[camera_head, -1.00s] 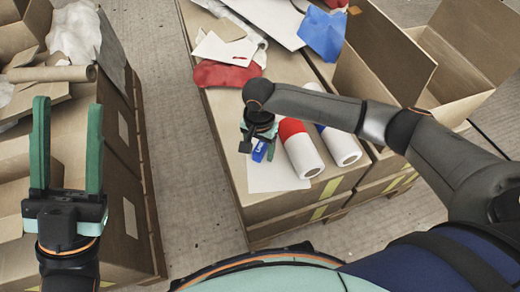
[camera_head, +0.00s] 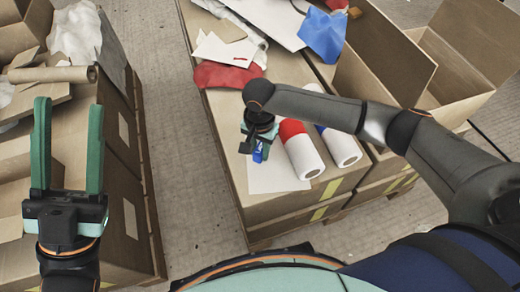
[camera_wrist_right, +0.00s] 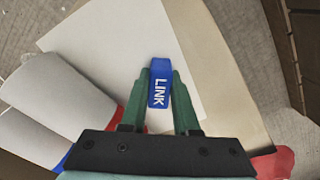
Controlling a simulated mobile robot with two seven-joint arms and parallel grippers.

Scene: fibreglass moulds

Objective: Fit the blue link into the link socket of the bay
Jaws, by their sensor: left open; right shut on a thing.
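The blue link (camera_wrist_right: 159,88), marked LINK in white, is between the green fingers of my right gripper (camera_wrist_right: 160,74) in the right wrist view. My right gripper is shut on it. In the head view the link (camera_head: 258,154) shows as a small blue patch beneath my right gripper (camera_head: 258,140), partly covered by it, over a white sheet. I cannot tell whether the link touches the sheet. My left gripper (camera_head: 68,106) is open and empty at the left. I cannot make out the bay or its link socket in either view.
The white sheet (camera_head: 276,178) lies on a cardboard-topped stack (camera_head: 226,130). Beside my right gripper lie a red-and-white roll (camera_head: 304,156) and a blue-and-white roll (camera_head: 342,150). Red cloth (camera_head: 222,75) lies behind. Open boxes (camera_head: 385,65) stand right; another stack (camera_head: 120,170) stands left.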

